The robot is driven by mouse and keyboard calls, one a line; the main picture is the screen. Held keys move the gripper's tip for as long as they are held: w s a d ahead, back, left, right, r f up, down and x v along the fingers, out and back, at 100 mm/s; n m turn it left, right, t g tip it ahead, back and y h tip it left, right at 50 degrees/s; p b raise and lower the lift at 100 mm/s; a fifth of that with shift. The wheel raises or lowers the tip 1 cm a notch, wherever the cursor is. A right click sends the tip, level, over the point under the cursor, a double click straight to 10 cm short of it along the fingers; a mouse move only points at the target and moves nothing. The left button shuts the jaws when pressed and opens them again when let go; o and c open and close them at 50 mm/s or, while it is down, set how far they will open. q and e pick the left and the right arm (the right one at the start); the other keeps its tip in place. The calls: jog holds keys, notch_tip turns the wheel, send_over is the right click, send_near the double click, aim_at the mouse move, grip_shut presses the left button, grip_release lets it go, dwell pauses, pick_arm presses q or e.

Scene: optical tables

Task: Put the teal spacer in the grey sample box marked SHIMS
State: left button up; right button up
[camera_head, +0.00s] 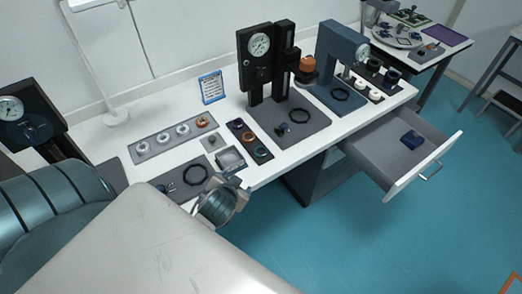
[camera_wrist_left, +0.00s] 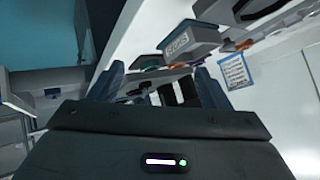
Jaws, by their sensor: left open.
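The grey sample box (camera_wrist_left: 190,42) with a SHIMS label shows in the left wrist view, just beyond my left gripper (camera_wrist_left: 160,72). My left gripper is open, with its two fingers wide apart and nothing visibly held between them. In the head view a small grey box (camera_head: 231,158) sits near the front edge of the table, close to my left wrist; its label cannot be read there. A dark tray beside it holds a purple ring, an orange ring and a greenish ring (camera_head: 262,154), which may be the teal spacer. My right gripper is not in view.
A grey tray (camera_head: 158,142) holds several rings behind the box. A black dial gauge stand (camera_head: 257,75) and a blue-grey press (camera_head: 340,52) stand farther right. An open drawer (camera_head: 385,158) with a blue block juts out from the table. A blue-framed sign (camera_head: 212,87) stands at the back.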

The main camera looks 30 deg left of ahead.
pick_arm(q)
jog(key=w+d+r+m+t, duration=0.1)
jog(key=w+r+m+t, duration=0.5)
jog(key=w+r+t, duration=0.7)
jog(key=w+d+r+m+g+h, duration=0.2)
jog(key=w+d+m+g+h, duration=0.15)
jog(key=d+m+h, duration=0.35)
jog(key=w+d+r+m+g+h, duration=0.2)
jog(key=w+d+r+m+h, duration=0.15)
jog(key=m+h, duration=0.45)
jog(key=m+g+y+b, duration=0.1)
jog(key=g+y+b, duration=0.5)
jog(key=g+y, duration=0.75)
send_over(261, 151)
notch_tip(261, 151, down, 19)
jog(key=g+h, duration=0.2)
jog(key=shift+a+f+g+h, duration=0.1)
jog(key=shift+f+g+h, duration=0.05)
jog(key=shift+g+h, duration=0.25)
notch_tip(261, 151, down, 4)
jog(key=b, duration=0.3)
jog(key=shift+f, duration=0.3)
jog(key=shift+r, duration=0.1)
jog(key=shift+c, duration=0.6)
jog(key=c, duration=1)
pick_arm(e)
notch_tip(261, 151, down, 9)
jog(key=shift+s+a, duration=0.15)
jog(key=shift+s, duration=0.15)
